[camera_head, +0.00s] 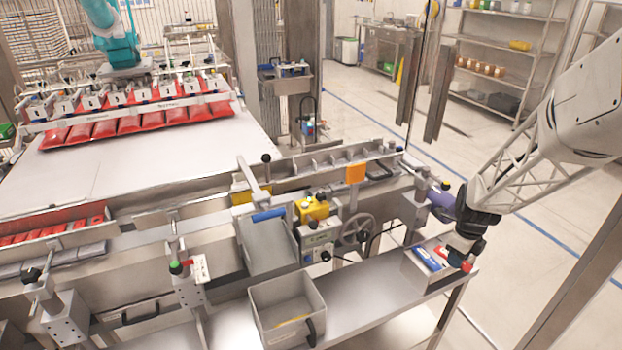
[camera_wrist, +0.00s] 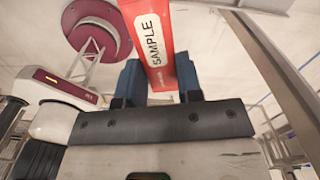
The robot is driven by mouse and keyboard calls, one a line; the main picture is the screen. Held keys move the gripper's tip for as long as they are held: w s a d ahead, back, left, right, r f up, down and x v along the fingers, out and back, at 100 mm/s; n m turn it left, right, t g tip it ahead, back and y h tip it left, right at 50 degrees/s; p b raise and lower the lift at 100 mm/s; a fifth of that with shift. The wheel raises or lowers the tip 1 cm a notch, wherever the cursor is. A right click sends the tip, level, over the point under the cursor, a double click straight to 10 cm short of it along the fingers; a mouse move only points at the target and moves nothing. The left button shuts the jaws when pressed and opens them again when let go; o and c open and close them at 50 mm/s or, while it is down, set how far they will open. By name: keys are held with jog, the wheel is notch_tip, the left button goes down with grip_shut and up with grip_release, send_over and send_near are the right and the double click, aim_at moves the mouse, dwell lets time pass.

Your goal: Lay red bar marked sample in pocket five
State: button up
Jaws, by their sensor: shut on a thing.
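The red bar (camera_wrist: 153,45) shows in the wrist view with a white label reading SAMPLE. My gripper (camera_wrist: 158,82) is shut on it, with a blue finger on each side. In the head view my gripper (camera_head: 470,250) is at the right end of the steel bench, just right of a small tray. A bit of red shows at its tip, too small to tell what it is. A rail with several divided pockets (camera_head: 325,161) runs behind the bench, left of my gripper. No pocket number can be read there.
The small tray (camera_head: 410,268) holds red, blue and white items. A grey bin (camera_head: 286,310) stands on the bench (camera_head: 375,292). A tilted grey tray (camera_head: 268,246), a yellow block (camera_head: 313,207), a handwheel and upright posts crowd the middle. Bench space between bin and small tray is clear.

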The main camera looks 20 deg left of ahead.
jog(key=w+a+r+n, duration=0.2)
jog(key=w+r+n, duration=0.35)
jog(key=w, duration=0.65)
jog(key=w+a+r+n, duration=0.2)
jog(key=w+r+n, duration=0.35)
jog(key=w, duration=0.55)
jog(key=w+a+r+n, duration=0.2)
jog(key=w+r+n, duration=0.3)
jog(key=w, duration=0.7)
jog(key=s+a+r+m, duration=0.2)
jog(key=s+a+m, duration=0.4)
jog(key=s+a, duration=0.6)
jog(key=s+a+r+m, duration=0.3)
jog(key=s+a+m, duration=0.35)
jog(key=a, duration=0.85)
jog(key=shift+s+a+f+m, duration=0.75)
jog(key=shift+s+a+m, duration=0.35)
jog(key=shift+s, duration=1.55)
jog(key=shift+s+a+f+m, duration=0.75)
jog(key=shift+s+a+m, duration=0.25)
jog(key=shift+s, duration=1.7)
jog(key=shift+s+a+f+m, duration=0.75)
jog(key=shift+s+a+m, duration=0.35)
jog(key=shift+s, duration=1.55)
jog(key=shift+w, duration=0.15)
